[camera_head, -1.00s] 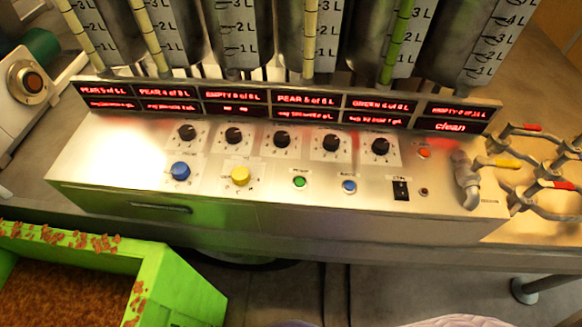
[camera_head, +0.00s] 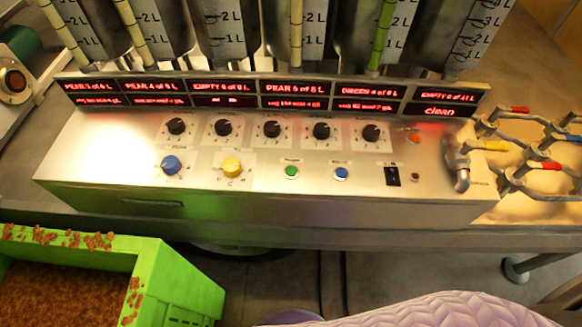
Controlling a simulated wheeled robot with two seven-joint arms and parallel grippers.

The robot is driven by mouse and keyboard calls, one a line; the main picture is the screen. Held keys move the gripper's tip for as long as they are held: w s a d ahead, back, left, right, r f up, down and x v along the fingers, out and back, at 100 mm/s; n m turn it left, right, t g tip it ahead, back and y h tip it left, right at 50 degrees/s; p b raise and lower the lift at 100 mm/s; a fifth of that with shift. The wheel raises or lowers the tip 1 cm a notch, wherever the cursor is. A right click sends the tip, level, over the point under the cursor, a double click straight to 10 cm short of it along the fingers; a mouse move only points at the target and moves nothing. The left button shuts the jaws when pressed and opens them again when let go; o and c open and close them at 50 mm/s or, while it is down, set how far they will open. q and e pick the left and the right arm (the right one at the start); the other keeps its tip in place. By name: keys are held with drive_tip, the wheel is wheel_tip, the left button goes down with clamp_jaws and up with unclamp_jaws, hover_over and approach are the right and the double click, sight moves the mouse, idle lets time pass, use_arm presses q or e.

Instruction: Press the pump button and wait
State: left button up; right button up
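A silver control panel (camera_head: 95,165) stands on the counter across the middle of the view. Along its front lie a blue knob (camera_head: 170,166), a yellow knob (camera_head: 232,167), a small green button (camera_head: 291,172), a small blue button (camera_head: 341,174) and a black rocker switch (camera_head: 392,176). The small labels over the two buttons are too blurred to read surely, so I cannot tell which is the pump button. Several black dials sit above them. A red-lit display row reads pear, empty, green and clean. Neither of my grippers shows, and nothing visible touches the buttons.
Tall graduated tanks (camera_head: 225,40) stand behind the panel. A metal spout (camera_head: 457,165) and several valves with coloured handles (camera_head: 545,166) are at right. A green crate (camera_head: 185,280) of brown pulp stands front left. A pale purple quilted surface (camera_head: 460,312) rises front right.

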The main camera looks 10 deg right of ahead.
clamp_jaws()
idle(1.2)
